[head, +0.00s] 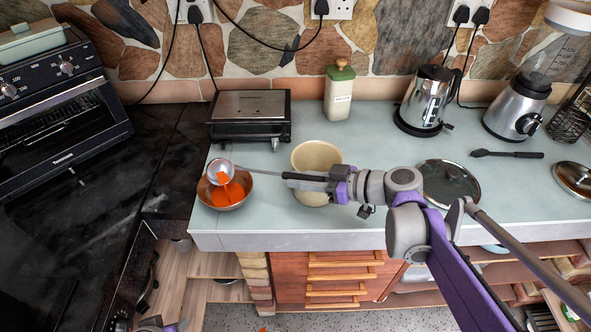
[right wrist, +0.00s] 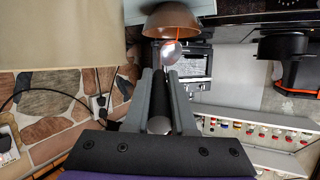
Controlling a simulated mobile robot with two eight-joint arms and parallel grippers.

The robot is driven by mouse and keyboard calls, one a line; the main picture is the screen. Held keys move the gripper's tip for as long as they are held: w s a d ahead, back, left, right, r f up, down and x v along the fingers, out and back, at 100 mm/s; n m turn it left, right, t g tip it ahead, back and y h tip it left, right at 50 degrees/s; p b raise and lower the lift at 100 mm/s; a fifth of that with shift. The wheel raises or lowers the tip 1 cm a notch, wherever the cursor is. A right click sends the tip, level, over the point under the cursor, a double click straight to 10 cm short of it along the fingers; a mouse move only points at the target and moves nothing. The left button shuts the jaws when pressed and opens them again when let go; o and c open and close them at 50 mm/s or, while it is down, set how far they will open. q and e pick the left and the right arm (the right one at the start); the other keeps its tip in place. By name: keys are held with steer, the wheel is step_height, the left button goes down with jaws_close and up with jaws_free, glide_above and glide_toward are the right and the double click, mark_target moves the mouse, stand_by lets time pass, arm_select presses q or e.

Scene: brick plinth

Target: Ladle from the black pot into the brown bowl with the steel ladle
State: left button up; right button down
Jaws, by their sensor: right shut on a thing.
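My right gripper (head: 318,182) is shut on the handle of the steel ladle (head: 220,170). The ladle's cup is tilted above the brown bowl (head: 236,206), and orange contents fall from it into the bowl. Orange contents also show inside the bowl. In the right wrist view, the ladle's cup (right wrist: 171,51) lies beyond my fingers (right wrist: 160,105), with an orange streak at the brown bowl (right wrist: 182,20). A cream round pot (head: 317,153) stands under my right gripper, which partly hides it. My left gripper's jaws are not in view.
A black grill (head: 250,118) stands behind the bowl. A cream canister (head: 339,92), kettle (head: 427,95) and blender (head: 518,105) line the wall. A glass lid (head: 449,185) and black utensil (head: 508,154) lie at right. The counter's front edge is close to the bowl.

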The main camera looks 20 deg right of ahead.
steer(key=s+f+t+y+b, duration=0.1)
steer(key=f+b, duration=0.2)
steer(key=b, duration=0.1)
steer(key=s+f+n+t+b, duration=0.1)
steer(key=f+t+b, duration=0.1)
steer(key=f+b, duration=0.1)
steer(key=f+t+y+b, duration=0.1)
steer(key=f+b, duration=0.3)
steer(key=b, duration=0.1)
steer(key=shift+s+a+f+n+t+y, duration=0.1)
steer(key=shift+s+a+n+t+y, duration=0.2)
steer(key=shift+s+t, duration=0.1)
steer(key=shift+s+f+b, duration=0.15)
steer(key=shift+f+b, duration=0.1)
steer(key=shift+b, duration=0.2)
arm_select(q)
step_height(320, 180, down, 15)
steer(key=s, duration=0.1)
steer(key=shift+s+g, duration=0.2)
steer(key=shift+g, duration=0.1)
